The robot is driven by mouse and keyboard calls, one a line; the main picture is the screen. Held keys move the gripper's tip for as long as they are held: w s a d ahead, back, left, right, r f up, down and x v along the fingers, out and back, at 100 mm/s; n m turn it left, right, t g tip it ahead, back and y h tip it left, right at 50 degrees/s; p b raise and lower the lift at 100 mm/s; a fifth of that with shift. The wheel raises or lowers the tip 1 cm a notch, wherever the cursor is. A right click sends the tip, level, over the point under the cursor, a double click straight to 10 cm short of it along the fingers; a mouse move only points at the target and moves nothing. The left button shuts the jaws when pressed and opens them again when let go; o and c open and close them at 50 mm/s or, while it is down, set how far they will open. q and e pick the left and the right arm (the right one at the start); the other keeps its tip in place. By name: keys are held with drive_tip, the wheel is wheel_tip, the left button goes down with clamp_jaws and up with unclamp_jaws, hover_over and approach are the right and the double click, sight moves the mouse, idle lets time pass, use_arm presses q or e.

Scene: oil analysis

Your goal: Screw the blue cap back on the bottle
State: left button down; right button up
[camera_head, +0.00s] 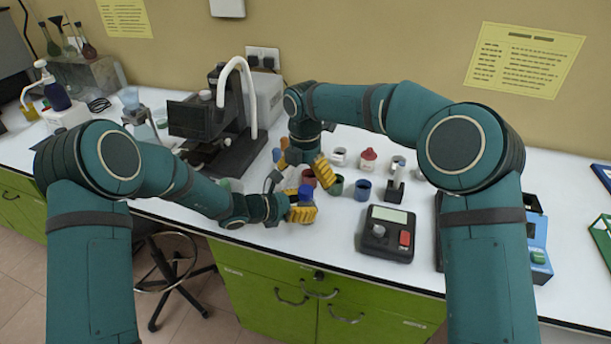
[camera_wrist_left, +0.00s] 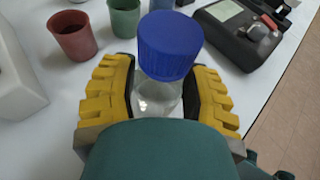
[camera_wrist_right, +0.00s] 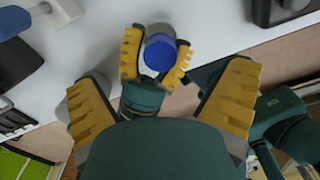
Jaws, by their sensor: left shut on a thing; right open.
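My left gripper (camera_head: 301,213) is shut on a clear glass bottle (camera_wrist_left: 158,97), one yellow finger on each side of it. The blue cap (camera_head: 305,190) sits on the bottle's mouth, about upright in the left wrist view (camera_wrist_left: 168,45); how tightly it is seated I cannot tell. My right gripper (camera_head: 303,170) is open and empty, above and behind the bottle. In the right wrist view the blue cap (camera_wrist_right: 159,53) shows from above, between and beyond the right gripper's wide-spread fingers (camera_wrist_right: 160,88), not touched by them. The bottle's base is hidden.
A red cup (camera_wrist_left: 73,35) and a green cup (camera_wrist_left: 124,17) stand close behind the bottle. A blue cup (camera_head: 362,189) and a black device with a red button (camera_head: 386,234) are to the right. A microscope (camera_head: 215,120) stands at the back left. The table's front edge is close.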

drive_tip(key=shift+r, duration=0.1)
wheel_tip(320, 180, up, 12)
idle(0.5)
drive_tip(key=shift+w, duration=0.1)
use_arm(q)
drive_tip(key=shift+c, duration=1.5)
unclamp_jaws()
drive_tip(key=shift+a+r, duration=0.1)
drive_tip(key=v, duration=1.2)
